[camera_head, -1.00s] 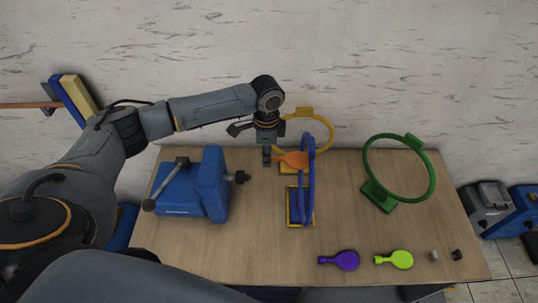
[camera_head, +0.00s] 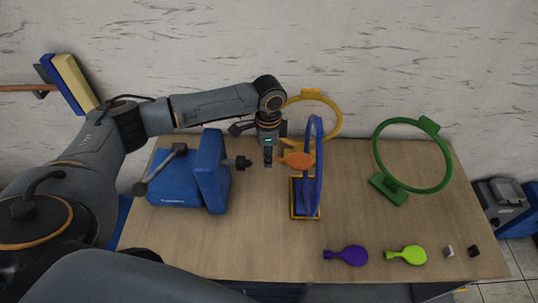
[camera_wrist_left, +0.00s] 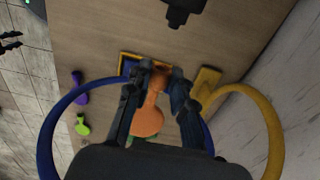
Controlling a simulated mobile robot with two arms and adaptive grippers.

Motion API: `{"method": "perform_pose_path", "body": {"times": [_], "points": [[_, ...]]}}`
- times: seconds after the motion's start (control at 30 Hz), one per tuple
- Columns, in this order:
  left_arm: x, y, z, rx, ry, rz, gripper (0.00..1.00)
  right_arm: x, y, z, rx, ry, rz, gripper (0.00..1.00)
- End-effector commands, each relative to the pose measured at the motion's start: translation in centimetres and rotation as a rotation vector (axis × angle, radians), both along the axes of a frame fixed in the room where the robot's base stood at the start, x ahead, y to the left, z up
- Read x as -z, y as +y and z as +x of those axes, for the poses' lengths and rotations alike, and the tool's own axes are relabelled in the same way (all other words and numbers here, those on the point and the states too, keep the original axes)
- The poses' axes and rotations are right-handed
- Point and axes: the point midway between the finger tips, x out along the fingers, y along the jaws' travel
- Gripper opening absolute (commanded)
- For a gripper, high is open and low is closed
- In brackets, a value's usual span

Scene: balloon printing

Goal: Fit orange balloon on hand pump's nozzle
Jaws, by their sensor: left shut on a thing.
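The orange balloon (camera_head: 297,160) is held at its neck end by my left gripper (camera_head: 269,160), above the table, with its round end pointing right toward the blue ring. In the left wrist view the balloon (camera_wrist_left: 148,121) sits between the two fingers of the gripper (camera_wrist_left: 152,78), which is shut on it. The blue hand pump (camera_head: 190,180) stands at the left of the table, its dark nozzle (camera_head: 243,163) pointing right, toward the gripper and a short way from it. The nozzle also shows at the top of the left wrist view (camera_wrist_left: 183,12). My right gripper is not in view.
A blue ring stand (camera_head: 316,165) is close to the balloon's round end, with a yellow ring (camera_head: 338,115) behind and a green ring (camera_head: 376,160) at right. Purple (camera_head: 347,256) and lime (camera_head: 407,255) balloons lie at the front, near two small pieces (camera_head: 473,251).

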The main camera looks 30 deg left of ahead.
Motion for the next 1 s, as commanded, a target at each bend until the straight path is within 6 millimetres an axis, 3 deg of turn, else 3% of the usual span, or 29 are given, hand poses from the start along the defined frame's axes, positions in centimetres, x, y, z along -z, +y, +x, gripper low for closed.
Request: {"method": "perform_pose_path", "body": {"times": [0.03,0.27,0.3,0.5,1.0], "points": [[1.0,0.0,0.0,0.000,-0.001,0.000,0.12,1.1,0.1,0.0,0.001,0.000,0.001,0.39],[3.0,0.1,-0.1,0.000,0.000,-0.001,0.12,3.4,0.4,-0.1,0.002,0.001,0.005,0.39],[2.0,0.6,-0.3,-0.003,0.001,0.000,0.12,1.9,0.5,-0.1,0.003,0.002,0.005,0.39],[1.9,2.3,-1.1,-0.003,0.002,0.000,0.12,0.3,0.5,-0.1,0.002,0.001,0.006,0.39],[2.3,3.1,-1.5,-0.001,0.000,-0.001,0.12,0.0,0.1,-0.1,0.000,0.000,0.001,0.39]]}}
